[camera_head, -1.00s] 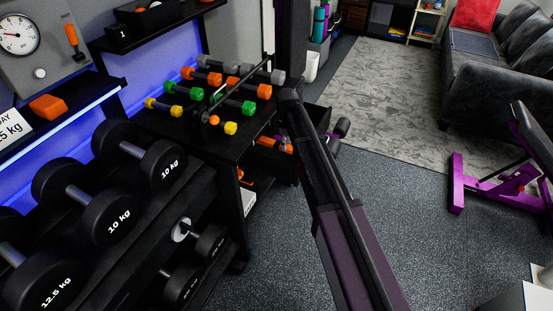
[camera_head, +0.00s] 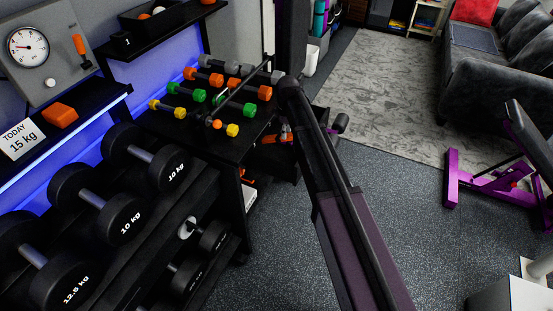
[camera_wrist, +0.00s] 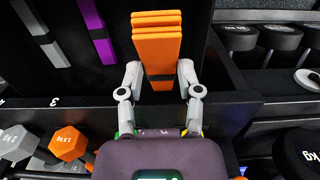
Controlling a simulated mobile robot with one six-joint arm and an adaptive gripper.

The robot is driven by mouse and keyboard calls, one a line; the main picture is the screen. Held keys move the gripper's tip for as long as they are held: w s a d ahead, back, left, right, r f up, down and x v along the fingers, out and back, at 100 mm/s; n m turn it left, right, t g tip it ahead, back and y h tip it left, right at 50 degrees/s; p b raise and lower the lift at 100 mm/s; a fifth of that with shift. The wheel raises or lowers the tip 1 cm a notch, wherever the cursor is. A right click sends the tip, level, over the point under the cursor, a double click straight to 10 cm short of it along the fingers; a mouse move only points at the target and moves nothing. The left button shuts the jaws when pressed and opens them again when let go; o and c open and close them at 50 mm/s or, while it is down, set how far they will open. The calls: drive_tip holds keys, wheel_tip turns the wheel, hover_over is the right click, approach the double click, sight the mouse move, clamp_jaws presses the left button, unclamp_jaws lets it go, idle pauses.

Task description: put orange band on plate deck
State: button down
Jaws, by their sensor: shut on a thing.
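My gripper (camera_wrist: 158,78) is shut on a folded orange band (camera_wrist: 158,45), one finger on each side of it. In the wrist view the band shows as a layered orange stack over a black labelled tray or drawer (camera_wrist: 95,103). Whether it touches the tray floor I cannot tell. A grey band (camera_wrist: 40,33) and a purple band (camera_wrist: 97,30) lie in the tray to its left. In the head view orange (camera_head: 274,139) shows at my gripper, beside the dumbbell rack, largely hidden by my arm. I cannot tell for sure which surface is the plate deck.
Small coloured dumbbells (camera_head: 252,108) crowd the rack top. Large black dumbbells (camera_head: 117,219) fill the rack at left. An orange block (camera_head: 60,115) sits on the upper shelf. A purple bench (camera_head: 492,187) stands at right. Open floor (camera_head: 420,230) lies between.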

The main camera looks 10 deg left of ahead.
drive_tip(key=shift+r, duration=0.4)
drive_tip(key=shift+s+r, duration=0.1)
